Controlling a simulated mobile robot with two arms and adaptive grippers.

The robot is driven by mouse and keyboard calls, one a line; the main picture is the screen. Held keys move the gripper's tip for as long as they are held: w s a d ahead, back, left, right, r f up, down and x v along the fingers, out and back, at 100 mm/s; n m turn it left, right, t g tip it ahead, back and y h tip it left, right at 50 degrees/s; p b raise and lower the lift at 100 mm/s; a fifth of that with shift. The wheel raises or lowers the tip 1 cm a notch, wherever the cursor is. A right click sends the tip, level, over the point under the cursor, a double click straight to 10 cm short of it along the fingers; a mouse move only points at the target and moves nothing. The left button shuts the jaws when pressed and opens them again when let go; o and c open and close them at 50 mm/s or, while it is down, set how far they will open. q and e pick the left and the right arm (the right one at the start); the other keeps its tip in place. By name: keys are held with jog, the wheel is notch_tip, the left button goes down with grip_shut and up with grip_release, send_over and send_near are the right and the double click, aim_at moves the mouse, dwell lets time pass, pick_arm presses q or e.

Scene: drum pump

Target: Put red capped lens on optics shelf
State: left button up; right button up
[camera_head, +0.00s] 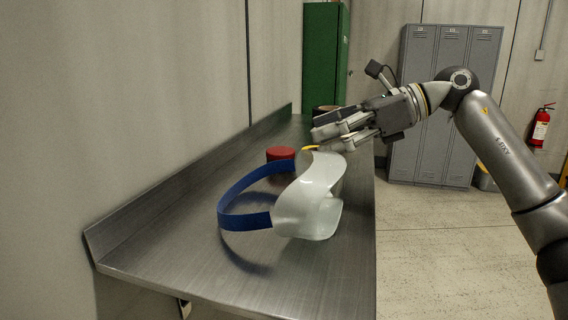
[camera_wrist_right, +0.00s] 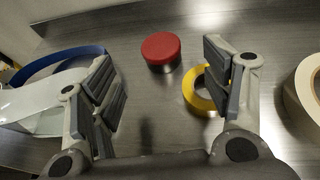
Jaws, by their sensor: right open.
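The red capped lens (camera_head: 281,154) stands upright on the metal table, behind the face shield in the head view. In the right wrist view the lens (camera_wrist_right: 161,50) shows its red cap and a short dark metallic body below it. My right gripper (camera_head: 318,139) is open and empty above the table, just right of the lens. In the right wrist view its two fingers (camera_wrist_right: 160,88) are spread, with the lens ahead of and between them, apart from both. I cannot make out an optics shelf. My left gripper is in neither view.
A face shield (camera_head: 308,200) with a blue strap lies at the front of the metal table (camera_head: 190,262). A yellow tape roll (camera_wrist_right: 197,92) is close to one finger, and a beige roll (camera_wrist_right: 308,88) is farther right. A wall borders the table's left.

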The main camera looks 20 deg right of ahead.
aim_at(283, 149)
jog(key=x, duration=0.8)
jog(key=shift+p, duration=0.35)
jog(key=shift+s, duration=0.1)
jog(key=shift+d, duration=0.1)
jog(key=c, duration=1.3)
jog(key=shift+o, duration=0.2)
jog(key=shift+r, duration=0.1)
